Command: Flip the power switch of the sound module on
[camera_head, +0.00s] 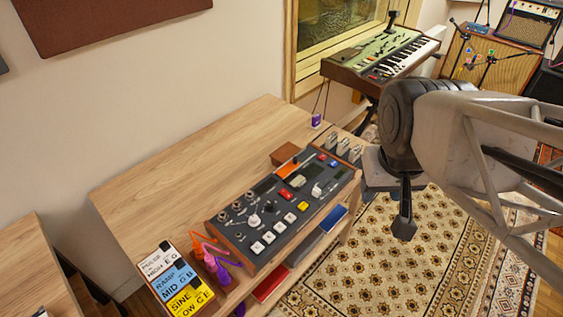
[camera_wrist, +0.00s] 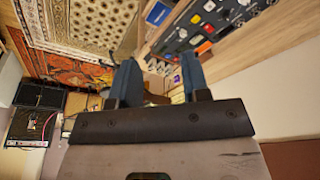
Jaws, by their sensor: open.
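The sound module (camera_head: 285,210), a dark panel with wooden sides, lies on the wooden desk. It carries knobs, white buttons and red, yellow and blue parts. I cannot tell which of these is the power switch. Part of the module also shows at the top of the wrist view (camera_wrist: 197,30). My gripper (camera_head: 403,222) is to the right of the module, beyond the desk's front edge and over the patterned rug, apart from the module. In the wrist view its two blue-grey fingers (camera_wrist: 160,72) stand apart with nothing held between them.
The desk (camera_head: 150,190) has free room behind and left of the module. Labelled cards (camera_head: 176,278) and orange and purple cables (camera_head: 213,262) lie near its left end. A small brown box (camera_head: 285,153) is behind it. A keyboard (camera_head: 385,55) stands at the back right.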

